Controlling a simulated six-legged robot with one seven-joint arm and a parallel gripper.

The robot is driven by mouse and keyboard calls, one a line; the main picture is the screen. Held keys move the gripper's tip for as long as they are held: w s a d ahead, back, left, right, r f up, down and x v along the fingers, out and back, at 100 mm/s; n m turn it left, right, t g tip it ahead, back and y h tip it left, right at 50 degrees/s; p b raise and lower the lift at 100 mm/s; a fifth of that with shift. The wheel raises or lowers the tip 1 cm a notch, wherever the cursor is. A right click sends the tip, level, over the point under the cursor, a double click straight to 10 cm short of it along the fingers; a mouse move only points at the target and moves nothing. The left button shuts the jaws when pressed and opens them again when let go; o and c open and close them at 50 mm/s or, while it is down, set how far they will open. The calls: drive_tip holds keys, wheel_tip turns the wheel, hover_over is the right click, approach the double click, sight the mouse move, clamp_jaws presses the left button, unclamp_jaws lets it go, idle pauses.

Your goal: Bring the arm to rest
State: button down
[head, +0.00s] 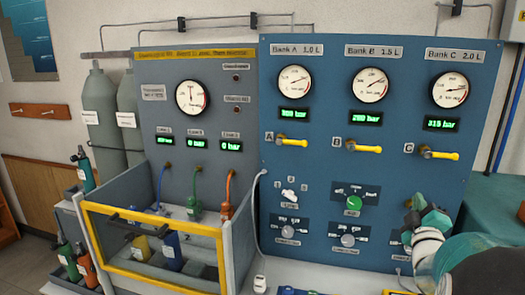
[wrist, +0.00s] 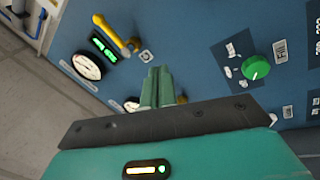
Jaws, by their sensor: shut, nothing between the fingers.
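My gripper (wrist: 157,88) shows in the wrist view with its two green fingers together and nothing between them. It points toward the blue panel (wrist: 200,50). In the head view my gripper (head: 432,220) is at the lower right, in front of the panel's lower right part and below the yellow lever marked C (head: 440,155). My wrist hides part of the rightmost lower dial. I cannot tell whether the fingers touch the panel.
The blue panel (head: 325,120) carries gauges, green displays, yellow levers and a green knob (head: 354,202). A yellow-framed enclosure (head: 150,218) with hoses stands left. Grey cylinders (head: 100,120) stand behind it. A teal surface (head: 490,200) lies at the right edge.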

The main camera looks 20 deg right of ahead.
drive_tip(key=a+f+m+g+y, duration=0.2)
drive_tip(key=a+m+g+y, duration=0.15)
drive_tip(key=a, duration=0.85)
drive_tip(key=a+f+m+g+y, duration=0.2)
drive_tip(key=a+y, duration=0.2)
drive_tip(key=a, duration=0.7)
drive_tip(key=s+a+f+g+y, duration=0.2)
drive_tip(key=s+a+g, duration=0.1)
drive_tip(key=s+a, duration=0.4)
drive_tip(key=s+a+f+g+y, duration=0.2)
drive_tip(key=s+a+f+g, duration=0.1)
drive_tip(key=s+a, duration=0.4)
drive_tip(key=shift+s+a+m, duration=0.25)
drive_tip(key=shift+a+m, duration=0.2)
drive_tip(key=shift+a, duration=0.7)
